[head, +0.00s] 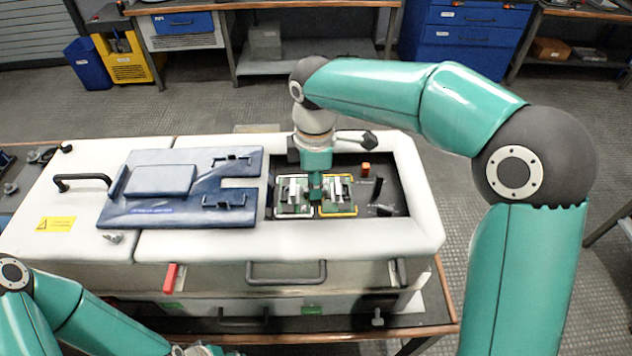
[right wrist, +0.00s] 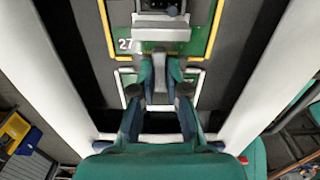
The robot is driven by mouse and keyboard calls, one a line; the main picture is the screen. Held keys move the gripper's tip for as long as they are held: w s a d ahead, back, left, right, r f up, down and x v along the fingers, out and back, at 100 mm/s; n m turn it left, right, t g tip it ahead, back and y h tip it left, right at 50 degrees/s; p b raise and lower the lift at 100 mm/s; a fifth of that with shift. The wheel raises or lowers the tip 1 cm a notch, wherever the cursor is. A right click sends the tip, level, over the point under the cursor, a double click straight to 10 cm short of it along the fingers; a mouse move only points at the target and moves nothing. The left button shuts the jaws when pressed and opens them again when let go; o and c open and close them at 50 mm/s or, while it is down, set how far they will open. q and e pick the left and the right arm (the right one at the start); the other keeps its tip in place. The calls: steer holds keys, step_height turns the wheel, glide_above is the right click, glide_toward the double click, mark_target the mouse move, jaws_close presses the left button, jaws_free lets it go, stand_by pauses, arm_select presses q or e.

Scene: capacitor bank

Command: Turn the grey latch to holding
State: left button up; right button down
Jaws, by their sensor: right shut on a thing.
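My right gripper (head: 315,192) reaches straight down into the recessed dark panel of the white case. Its fingers (right wrist: 161,72) are close together in the right wrist view, shut on a small part between the tips. That part is mostly hidden; it appears to be the grey latch. A white-framed green unit (head: 293,196) with grey upright parts is left of the fingers, and a yellow-framed one (head: 337,194) is right of them. In the right wrist view the yellow frame (right wrist: 212,38) lies above the fingertips.
A blue cover plate (head: 160,180) lies on the white case, left of the opening. An orange block (head: 365,170) and a dark curved slot (head: 378,190) are at the panel's right. The white rim (head: 420,200) surrounds the opening. Handles (head: 287,274) stick out in front.

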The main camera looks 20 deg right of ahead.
stand_by(0.5)
steer(key=c, duration=1.2)
jaws_free()
steer(key=shift+r, duration=0.1)
step_height(320, 180, up, 12)
steer(key=shift+f, duration=0.15)
